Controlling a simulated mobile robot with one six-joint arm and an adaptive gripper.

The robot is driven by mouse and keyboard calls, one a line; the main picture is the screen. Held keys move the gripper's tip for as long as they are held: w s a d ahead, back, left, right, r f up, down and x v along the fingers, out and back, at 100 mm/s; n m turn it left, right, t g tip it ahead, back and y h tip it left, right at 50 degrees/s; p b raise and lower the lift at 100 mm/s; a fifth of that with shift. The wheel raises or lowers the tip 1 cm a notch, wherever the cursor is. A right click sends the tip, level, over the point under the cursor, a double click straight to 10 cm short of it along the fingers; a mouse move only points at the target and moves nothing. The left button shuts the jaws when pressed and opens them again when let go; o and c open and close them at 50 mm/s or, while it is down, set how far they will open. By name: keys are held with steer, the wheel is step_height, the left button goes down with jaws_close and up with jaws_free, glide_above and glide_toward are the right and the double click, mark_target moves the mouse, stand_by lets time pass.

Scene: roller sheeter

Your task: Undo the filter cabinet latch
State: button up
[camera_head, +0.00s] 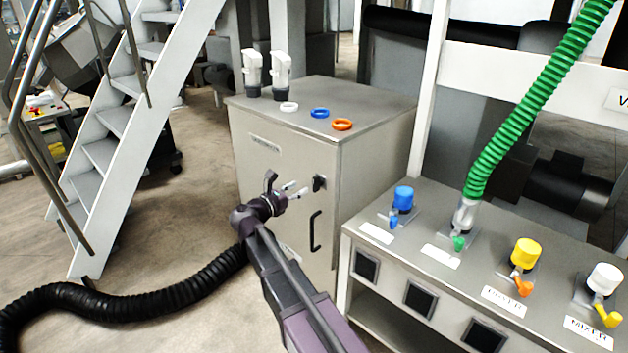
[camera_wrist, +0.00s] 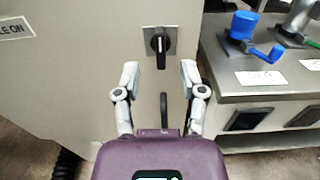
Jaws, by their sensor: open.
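The filter cabinet (camera_head: 285,185) is a grey metal box left of the port bench. Its latch (camera_head: 319,183) is a small black turn knob on a plate near the door's right edge, above a black bar handle (camera_head: 315,231). In the wrist view the latch (camera_wrist: 160,44) points upright, just beyond and between my fingertips. The handle (camera_wrist: 163,108) shows below it between the fingers. My gripper (camera_head: 290,191) is open and empty in front of the door, a little short of the latch. Its two fingers also show in the wrist view (camera_wrist: 160,75).
The bench (camera_head: 400,250) at right carries coloured ports and a green hose (camera_head: 530,105). A black hose (camera_head: 130,305) lies on the floor beside white stairs (camera_head: 150,120).

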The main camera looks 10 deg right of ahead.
mark_target(313, 180)
steer(key=x, duration=0.7)
steer(key=shift+w+d, duration=0.15)
jaws_close()
